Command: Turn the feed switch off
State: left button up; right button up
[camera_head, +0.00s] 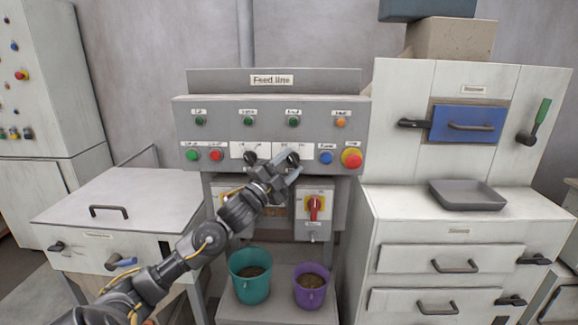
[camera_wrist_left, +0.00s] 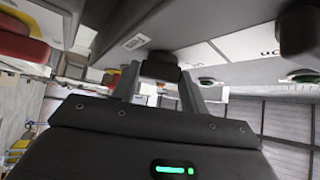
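The grey panel (camera_head: 190,118) marked "Feed line" carries two black rotary knobs on white plates. The left knob (camera_head: 250,157) is free. The right knob (camera_head: 293,158) is partly hidden by my left gripper (camera_head: 284,164), which reaches up to it from below left. In the left wrist view this black knob (camera_wrist_left: 160,67) lies between the tips of my left gripper (camera_wrist_left: 159,78). The fingers stand apart on either side of it, and I cannot tell if they touch it. The small labels are too blurred to read surely. My right gripper is not in view.
A blue button (camera_head: 326,157) and a red stop button on yellow (camera_head: 351,158) sit right of the knobs. Green (camera_head: 192,155) and red (camera_head: 216,155) buttons sit left. Below are a red-handled switch (camera_head: 314,207), a teal bucket (camera_head: 250,287) and a purple bucket (camera_head: 310,297).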

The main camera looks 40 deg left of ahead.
pick_arm(q)
jog(key=o, duration=0.4)
jog(key=shift+b+v, duration=1.55)
jog(key=shift+v, duration=3.85)
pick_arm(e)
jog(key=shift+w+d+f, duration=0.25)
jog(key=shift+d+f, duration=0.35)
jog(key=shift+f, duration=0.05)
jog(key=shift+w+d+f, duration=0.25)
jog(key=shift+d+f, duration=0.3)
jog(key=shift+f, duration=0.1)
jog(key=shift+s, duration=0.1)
